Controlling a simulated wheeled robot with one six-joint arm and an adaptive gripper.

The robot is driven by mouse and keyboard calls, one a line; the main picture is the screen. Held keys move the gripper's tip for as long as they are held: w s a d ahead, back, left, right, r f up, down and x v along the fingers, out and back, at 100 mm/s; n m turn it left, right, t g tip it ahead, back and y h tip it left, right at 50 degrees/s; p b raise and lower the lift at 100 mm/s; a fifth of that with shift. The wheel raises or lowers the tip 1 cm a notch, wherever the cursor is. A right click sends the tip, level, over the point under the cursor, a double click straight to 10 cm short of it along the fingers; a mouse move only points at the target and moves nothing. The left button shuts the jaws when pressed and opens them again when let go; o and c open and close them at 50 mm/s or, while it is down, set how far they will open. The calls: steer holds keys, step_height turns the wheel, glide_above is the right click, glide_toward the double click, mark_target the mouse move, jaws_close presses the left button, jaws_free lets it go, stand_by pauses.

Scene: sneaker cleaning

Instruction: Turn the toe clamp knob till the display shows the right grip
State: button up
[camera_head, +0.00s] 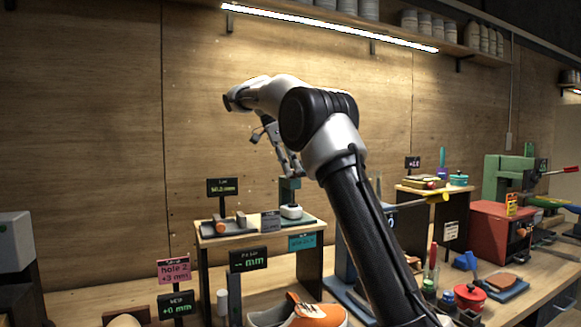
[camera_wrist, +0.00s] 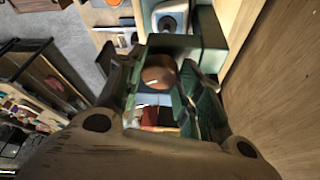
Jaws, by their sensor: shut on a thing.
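My gripper (camera_head: 293,170) reaches down to the top of a green post (camera_head: 289,190) on the small wooden stand. In the wrist view my gripper (camera_wrist: 158,95) is closed around a brown rounded, knob-like thing (camera_wrist: 158,72); the head view hides it behind the fingers. A white rounded part (camera_head: 291,211) sits low at the post and also shows in the wrist view (camera_wrist: 170,17). A black display (camera_head: 222,187) with green digits in mm stands on the stand's left; its exact reading is too small to be sure of. I cannot tell whether the knob is turning.
An orange-brown ball (camera_head: 241,219) sits in a fixture on the stand's left. A second display (camera_head: 248,260) shows dashes and mm. A pink card (camera_head: 174,269) reads hole 2, +3 mm. An orange sneaker (camera_head: 315,315) lies in front. A red box (camera_head: 500,232) stands right.

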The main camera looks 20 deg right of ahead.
steer(key=shift+w+m+g, duration=0.1)
steer(key=shift+m+g, duration=0.3)
steer(key=shift+m, duration=0.8)
steer(key=o, duration=1)
steer(key=shift+o, duration=0.2)
steer(key=shift+y, duration=0.3)
